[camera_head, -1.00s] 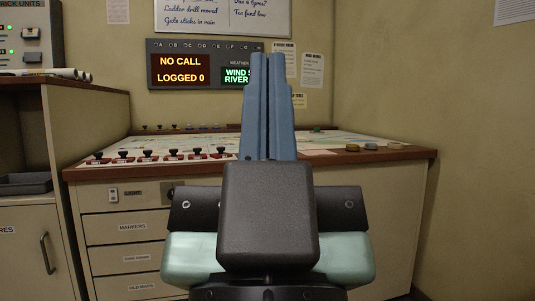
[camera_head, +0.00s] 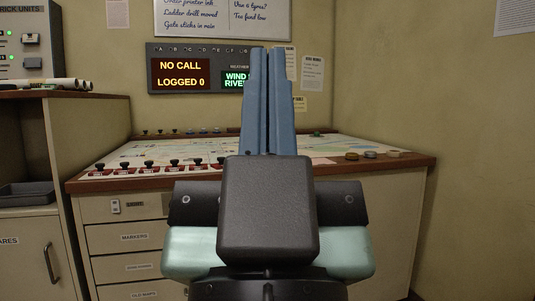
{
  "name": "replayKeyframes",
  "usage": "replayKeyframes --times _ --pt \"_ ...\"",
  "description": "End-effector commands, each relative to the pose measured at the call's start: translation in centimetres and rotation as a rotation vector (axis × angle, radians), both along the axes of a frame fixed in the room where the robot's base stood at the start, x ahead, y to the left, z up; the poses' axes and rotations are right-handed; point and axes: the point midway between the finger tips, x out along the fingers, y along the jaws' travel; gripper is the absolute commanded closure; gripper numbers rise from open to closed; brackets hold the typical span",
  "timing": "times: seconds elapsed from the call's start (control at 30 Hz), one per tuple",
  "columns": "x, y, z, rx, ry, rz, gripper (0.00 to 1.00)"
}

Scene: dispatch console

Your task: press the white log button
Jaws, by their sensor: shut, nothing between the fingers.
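My gripper (camera_head: 265,52) is in the middle of the camera_head view. Its two blue fingers point up and away from me, lie together, and hold nothing. In the picture they cover the middle of the desk top and part of the wall board. I cannot make out a white log button; it may be hidden behind my gripper or too small to tell. The display board (camera_head: 180,74) on the back wall reads "NO CALL" and "LOGGED 0".
The map desk (camera_head: 350,149) has several black-knobbed switches (camera_head: 174,165) along its front left edge and small knobs (camera_head: 175,131) at the back. Several discs (camera_head: 369,154) lie at the right. A cabinet (camera_head: 95,120) stands at the left.

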Motion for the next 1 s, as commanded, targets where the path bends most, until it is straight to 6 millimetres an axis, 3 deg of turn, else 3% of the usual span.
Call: replayKeyframes --times 0.03,0.1,1.0 --pt "0.0 0.0 3.3 0.000 -0.001 0.000 1.00" --pt "0.0 0.0 5.7 0.000 -0.001 0.000 1.00" --pt "0.0 0.1 36.0 -0.001 -0.001 0.002 1.00"
